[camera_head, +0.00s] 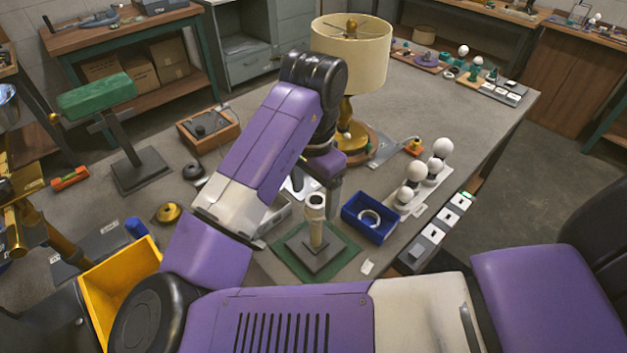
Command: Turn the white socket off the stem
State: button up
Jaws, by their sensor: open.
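The white socket (315,203) sits upright on top of a short, pale stem (316,233). The stem stands on a stepped grey base (314,252) on a green mat (345,256). My gripper (326,196) points down just behind and beside the socket. Its fingers are small here and partly hidden, and it appears open. I cannot tell whether a finger touches the socket. Nothing is seen held in it.
A blue tray (365,232) holding a white ring stands close right of the stem. White bulbs (415,172) stand on a strip beyond it. A lamp with a cream shade (350,60) stands behind. A yellow bin (118,285) is at lower left.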

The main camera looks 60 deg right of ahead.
aim_at(314, 204)
jog(key=shift+f, duration=1.65)
jog(key=c, duration=1.6)
jog(key=shift+s+r+n+p, duration=0.1)
jog(key=shift+r+n+p, duration=0.05)
jog(key=shift+n+p, duration=0.45)
jog(key=shift+c, duration=0.2)
jog(key=shift+s+n+p, duration=0.1)
jog(key=shift+n+p, duration=1.4)
jog(key=shift+n, duration=0.7)
jog(key=shift+n+p, duration=0.3)
jog(key=shift+n, duration=0.3)
